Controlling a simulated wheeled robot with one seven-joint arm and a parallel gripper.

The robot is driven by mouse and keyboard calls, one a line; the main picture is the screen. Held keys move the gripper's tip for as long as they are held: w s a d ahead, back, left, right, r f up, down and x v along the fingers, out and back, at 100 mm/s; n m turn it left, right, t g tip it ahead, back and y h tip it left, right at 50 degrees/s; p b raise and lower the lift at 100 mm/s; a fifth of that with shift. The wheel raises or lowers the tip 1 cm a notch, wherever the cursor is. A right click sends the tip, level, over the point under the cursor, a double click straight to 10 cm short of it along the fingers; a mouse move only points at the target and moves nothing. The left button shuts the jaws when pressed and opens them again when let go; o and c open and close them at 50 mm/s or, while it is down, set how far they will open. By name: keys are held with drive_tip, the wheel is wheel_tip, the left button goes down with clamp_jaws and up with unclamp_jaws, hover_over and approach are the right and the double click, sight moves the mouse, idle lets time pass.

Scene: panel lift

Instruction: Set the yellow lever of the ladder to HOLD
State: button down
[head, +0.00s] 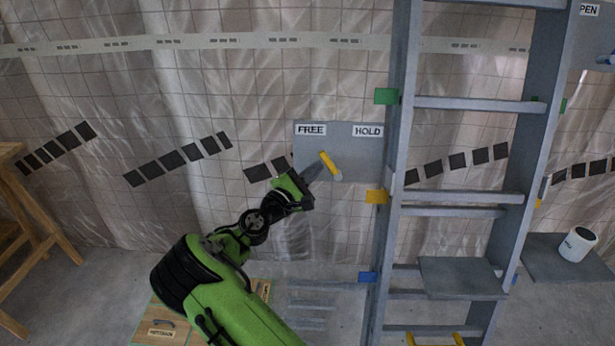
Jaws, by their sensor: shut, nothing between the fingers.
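The yellow lever (331,166) is on a grey plate (352,150) beside the ladder (398,150). Its upper end leans left, toward the FREE label (311,130). The HOLD label (368,132) is at the plate's upper right, near the ladder's left rail. My gripper (314,166) is shut and empty, with its tip just left of the lever in the picture. I cannot tell whether it touches the lever.
The ladder has a grey shelf (460,278) low down and green, yellow and blue tabs on its rails. A white can (577,244) rests on a grey slab at the right. A wooden stand (40,215) is at the far left. Open floor lies between the stand and my arm.

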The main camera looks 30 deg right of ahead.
sight(322, 157)
drive_tip(key=shift+d+r+m+g+y+p, duration=0.15)
drive_tip(key=shift+r+m+g+y+p, duration=0.15)
drive_tip(key=shift+r+m+g+p, duration=0.45)
drive_tip(key=m+p, duration=0.1)
drive_tip(key=p, duration=0.1)
drive_tip(key=r+m+g+p, duration=0.1)
drive_tip(key=p, duration=0.1)
drive_tip(key=shift+d+y, duration=0.3)
drive_tip(key=shift+y, duration=0.1)
drive_tip(key=m+y+p, duration=0.1)
drive_tip(key=d+r+m+g+p, duration=0.1)
drive_tip(key=m+p, duration=0.1)
drive_tip(key=shift+s+y, duration=0.3)
drive_tip(key=shift+y, duration=0.1)
drive_tip(key=d+m+y+p, duration=0.1)
drive_tip(key=m+g+y+p, duration=0.1)
drive_tip(key=p, duration=0.1)
drive_tip(key=shift+s+d+r+m, duration=0.35)
drive_tip(key=shift+s+r, duration=0.05)
drive_tip(key=shift+s+d+m+y+p, duration=0.2)
drive_tip(key=shift+d+m+y+p, duration=0.15)
drive_tip(key=shift+m+y, duration=0.2)
drive_tip(key=shift+s+d+m+y+p, duration=0.2)
drive_tip(key=shift+d+m+y, duration=0.1)
drive_tip(key=shift+m+y, duration=0.25)
drive_tip(key=shift+s+d+m+y, duration=0.3)
drive_tip(key=shift+m+y, duration=0.2)
drive_tip(key=shift+y, duration=0.2)
